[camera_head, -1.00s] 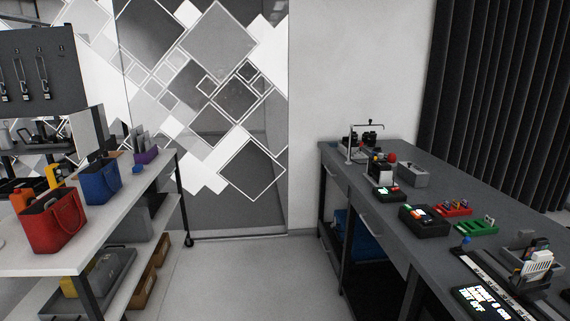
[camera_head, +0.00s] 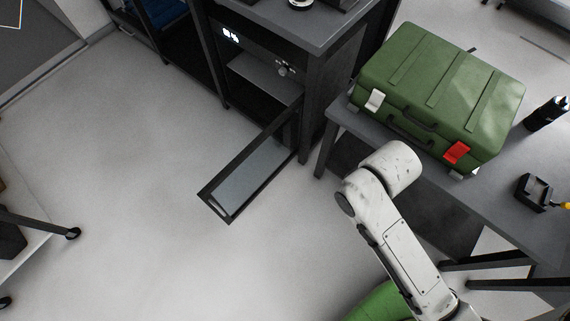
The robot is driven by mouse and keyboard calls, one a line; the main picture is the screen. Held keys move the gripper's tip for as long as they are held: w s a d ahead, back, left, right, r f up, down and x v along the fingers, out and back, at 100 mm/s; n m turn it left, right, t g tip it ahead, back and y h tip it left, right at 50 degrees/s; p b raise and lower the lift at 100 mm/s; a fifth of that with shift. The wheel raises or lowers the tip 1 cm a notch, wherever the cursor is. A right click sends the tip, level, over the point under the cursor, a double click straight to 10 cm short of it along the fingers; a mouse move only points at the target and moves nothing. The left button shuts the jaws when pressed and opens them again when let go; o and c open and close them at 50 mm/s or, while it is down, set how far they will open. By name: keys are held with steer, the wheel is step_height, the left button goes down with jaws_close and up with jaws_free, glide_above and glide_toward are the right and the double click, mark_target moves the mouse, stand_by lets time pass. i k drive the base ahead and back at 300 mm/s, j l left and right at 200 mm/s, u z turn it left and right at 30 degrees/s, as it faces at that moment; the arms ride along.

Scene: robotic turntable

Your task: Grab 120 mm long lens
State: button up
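I see no lens that I can make out in the head view. A closed green case (camera_head: 437,85) with one white latch and one red latch lies on a grey table at the upper right. Whether anything is inside it is hidden. My white arm reaches up from the bottom right, in front of the table. My gripper does not show.
A dark cabinet with an open, downward-tilted door (camera_head: 250,165) stands left of the grey table (camera_head: 345,122). A black bottle (camera_head: 545,114) and a small black holder (camera_head: 533,193) are at the right. Clear floor (camera_head: 150,190) spreads at the left. A wheeled shelf edge (camera_head: 40,222) shows at the far left.

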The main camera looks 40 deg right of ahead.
mark_target(547, 113)
steer(key=k+z, duration=0.1)
steer(key=k, duration=0.3)
steer(key=z, duration=2)
steer(key=j, duration=1.1)
steer(key=i, duration=0.5)
steer(key=u, duration=0.05)
